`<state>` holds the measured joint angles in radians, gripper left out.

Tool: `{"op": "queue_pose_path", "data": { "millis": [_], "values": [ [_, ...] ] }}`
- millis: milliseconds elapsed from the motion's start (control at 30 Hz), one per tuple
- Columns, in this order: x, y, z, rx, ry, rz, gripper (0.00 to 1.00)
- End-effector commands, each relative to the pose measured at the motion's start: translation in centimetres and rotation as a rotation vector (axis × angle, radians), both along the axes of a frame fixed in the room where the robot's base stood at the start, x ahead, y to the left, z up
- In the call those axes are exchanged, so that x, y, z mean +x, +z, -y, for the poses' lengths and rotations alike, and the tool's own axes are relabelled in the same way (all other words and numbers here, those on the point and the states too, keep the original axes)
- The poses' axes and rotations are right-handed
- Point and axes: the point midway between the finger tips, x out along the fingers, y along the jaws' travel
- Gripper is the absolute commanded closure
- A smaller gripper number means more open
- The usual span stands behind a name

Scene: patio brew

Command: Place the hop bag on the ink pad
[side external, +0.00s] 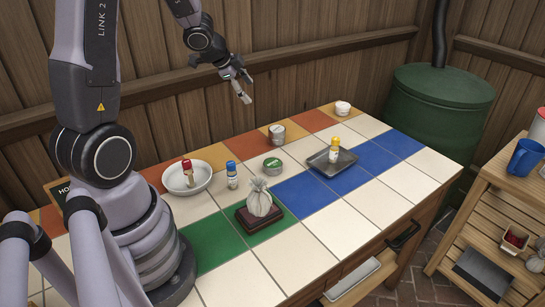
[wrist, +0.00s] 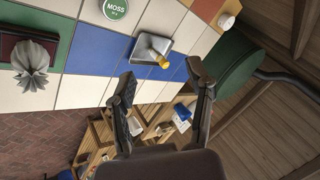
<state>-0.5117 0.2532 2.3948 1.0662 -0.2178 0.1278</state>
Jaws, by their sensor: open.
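The hop bag (side external: 259,199), a pale grey cloth sack gathered at the top, sits upright on a dark red-brown flat block that looks like the ink pad (side external: 270,226), on the tiled counter. In the wrist view the bag (wrist: 31,62) and the dark pad (wrist: 12,45) show at the left edge; the bag covers part of the pad. My gripper (side external: 244,88) is open and empty, high above the back of the counter and well apart from the bag. Its two spread fingers show in the wrist view (wrist: 161,88) with nothing between them.
Near the pad stand a blue-capped bottle (side external: 232,175), a green tin (side external: 273,165) and a white bowl (side external: 208,180) holding a red-capped bottle. A metal tray (side external: 347,165) holds a yellow-capped bottle. A grey can (side external: 277,134) stands farther back. The front white tiles are clear.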

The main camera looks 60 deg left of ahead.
Motion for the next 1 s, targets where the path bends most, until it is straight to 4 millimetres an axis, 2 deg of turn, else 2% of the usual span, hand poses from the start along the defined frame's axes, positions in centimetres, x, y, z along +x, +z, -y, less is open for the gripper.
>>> {"op": "queue_pose_path", "data": {
  "millis": [33,100,200,300,400,500,600,733,1000],
  "values": [
    [-0.4,3.3,0.7,0.035,0.08,0.031,0.47],
    [-2.0,6.7,1.7,0.043,0.209,0.055,0.47],
    [-5.5,10.6,4.1,-0.013,0.378,0.079,0.47],
    [-9.8,13.0,7.3,-0.13,0.503,0.074,0.47],
    [-14.0,14.0,10.6,-0.267,0.571,0.036,0.47],
    [-17.2,14.3,13.3,-0.383,0.593,-0.013,0.47],
    [-19.4,14.3,15.0,-0.456,0.595,-0.054,0.47],
    [-20.4,14.3,15.8,-0.491,0.594,-0.08,0.47],
    [-20.4,14.3,15.8,-0.491,0.597,-0.081,0.47]
  ]
}}
